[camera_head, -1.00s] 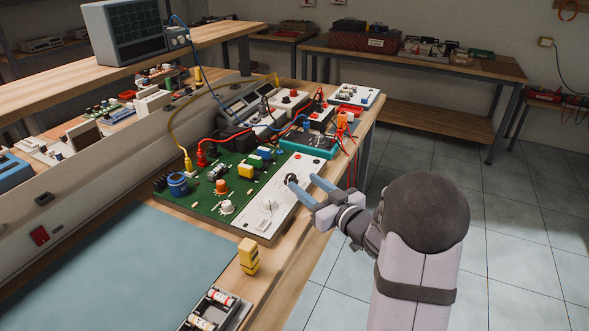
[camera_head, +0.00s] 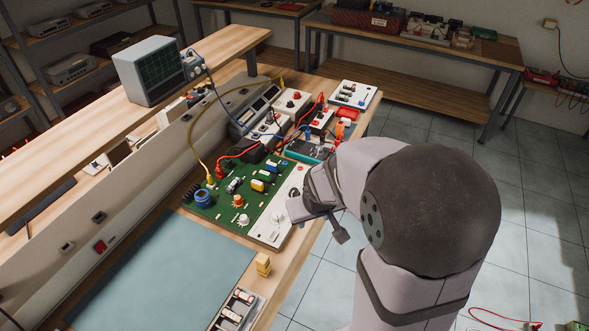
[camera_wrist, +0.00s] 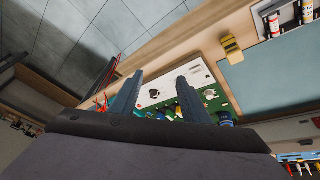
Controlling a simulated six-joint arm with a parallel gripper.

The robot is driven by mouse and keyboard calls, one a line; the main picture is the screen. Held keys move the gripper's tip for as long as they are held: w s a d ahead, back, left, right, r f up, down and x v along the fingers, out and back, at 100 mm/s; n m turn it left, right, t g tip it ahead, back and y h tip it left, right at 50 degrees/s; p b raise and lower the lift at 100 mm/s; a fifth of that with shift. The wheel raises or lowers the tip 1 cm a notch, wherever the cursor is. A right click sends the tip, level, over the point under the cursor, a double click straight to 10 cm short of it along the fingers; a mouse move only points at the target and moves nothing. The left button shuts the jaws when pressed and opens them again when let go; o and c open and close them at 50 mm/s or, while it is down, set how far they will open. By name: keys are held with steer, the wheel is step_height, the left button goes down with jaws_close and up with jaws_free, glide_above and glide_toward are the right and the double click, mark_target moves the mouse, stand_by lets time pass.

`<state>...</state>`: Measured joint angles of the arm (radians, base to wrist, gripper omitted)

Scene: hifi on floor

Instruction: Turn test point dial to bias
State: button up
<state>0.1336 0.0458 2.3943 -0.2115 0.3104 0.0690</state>
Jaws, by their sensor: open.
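The green circuit board (camera_head: 222,205) with a white panel (camera_head: 265,234) lies on the bench. A white knob (camera_head: 277,217) stands on the panel; it also shows in the wrist view (camera_wrist: 196,72). I cannot read labels to tell which one is the test point dial. My gripper (camera_wrist: 160,76) is open and empty, with its fingers apart and pointing at the panel. In the head view it is over the panel's right edge. Contact is not visible.
A yellow block (camera_head: 263,264) and a battery holder (camera_head: 236,308) stand near the bench's front edge. A blue-green mat (camera_head: 165,265) lies left of them. A teal box (camera_head: 303,150) and cabled instruments crowd the bench behind the board.

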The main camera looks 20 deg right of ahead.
steer(key=s+a+r+g+y+p, duration=0.1)
steer(key=s+a+r+g+p, duration=0.25)
steer(key=r, duration=0.35)
steer(key=n+b, duration=0.4)
steer(key=b, duration=0.4)
glide_above(295, 191)
steer(key=shift+g, duration=0.45)
steer(key=f, duration=1.3)
steer(key=shift+a, duration=0.3)
steer(key=shift+w+d+f, duration=0.1)
steer(key=shift+d+f, duration=0.15)
steer(key=shift+f, duration=0.05)
steer(key=shift+f, duration=0.15)
steer(key=shift+f+p, duration=0.8)
steer(key=shift+f, duration=2.7)
